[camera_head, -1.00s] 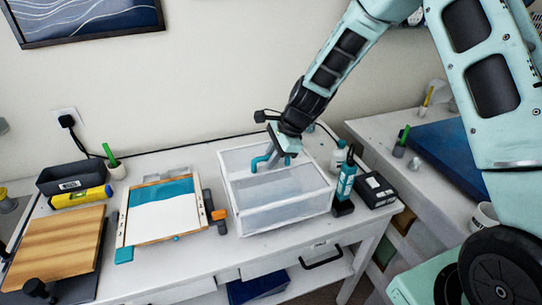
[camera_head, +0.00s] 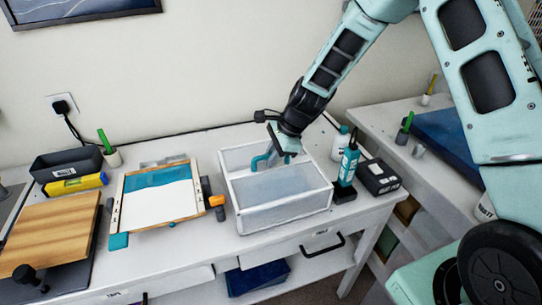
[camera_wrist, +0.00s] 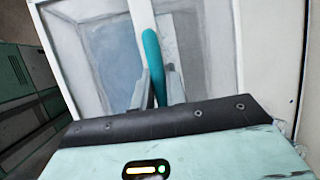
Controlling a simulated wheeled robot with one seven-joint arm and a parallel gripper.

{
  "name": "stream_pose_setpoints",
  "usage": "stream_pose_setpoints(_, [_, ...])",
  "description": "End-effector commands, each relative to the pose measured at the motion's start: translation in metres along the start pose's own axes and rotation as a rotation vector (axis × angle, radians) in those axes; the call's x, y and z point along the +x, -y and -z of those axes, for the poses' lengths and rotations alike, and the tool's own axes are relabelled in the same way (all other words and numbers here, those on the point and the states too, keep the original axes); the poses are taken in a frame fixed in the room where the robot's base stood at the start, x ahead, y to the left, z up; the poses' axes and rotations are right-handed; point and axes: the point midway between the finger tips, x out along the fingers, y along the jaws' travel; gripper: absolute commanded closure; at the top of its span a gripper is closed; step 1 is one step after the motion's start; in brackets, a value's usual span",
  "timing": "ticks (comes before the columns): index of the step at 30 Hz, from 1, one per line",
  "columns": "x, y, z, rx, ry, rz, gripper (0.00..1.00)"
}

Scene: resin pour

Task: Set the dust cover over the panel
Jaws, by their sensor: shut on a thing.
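The dust cover (camera_head: 282,217) is a translucent box with white edges, standing on the white table at the middle right. It has a teal handle (camera_head: 262,163) on top. My gripper (camera_head: 276,160) is at this handle and shut on it; the wrist view shows the teal handle (camera_wrist: 152,60) between the fingers (camera_wrist: 155,90). The panel (camera_head: 159,201), white with a teal band along its far side, lies in a wooden frame to the left of the cover. The cover is beside the panel, not over it. I cannot tell whether the cover's lower edge touches the table.
A teal bottle (camera_head: 348,164) and a black box (camera_head: 379,177) stand close to the cover's right. An orange-ended clamp (camera_head: 216,201) lies between panel and cover. A wooden board (camera_head: 50,232), yellow level (camera_head: 76,184) and dark tray (camera_head: 66,164) are at left.

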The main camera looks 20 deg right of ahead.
Motion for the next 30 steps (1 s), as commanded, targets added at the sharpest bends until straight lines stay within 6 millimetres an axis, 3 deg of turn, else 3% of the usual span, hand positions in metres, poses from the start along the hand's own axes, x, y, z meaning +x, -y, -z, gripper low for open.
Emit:
stream_pose_setpoints(8, [0.003,-0.001,0.001,0.0,0.0,0.001,1.0])
stream_pose_setpoints(9, [0.003,0.0,0.001,-0.001,0.0,0.001,0.83])
stream_pose_setpoints(12, [0.003,0.0,0.001,-0.001,0.0,0.001,0.61])
stream_pose_setpoints(23, [-0.001,0.0,0.002,0.0,0.0,0.001,0.61])
stream_pose_setpoints(30, [-0.037,0.0,0.002,-0.002,-0.002,0.005,0.61])
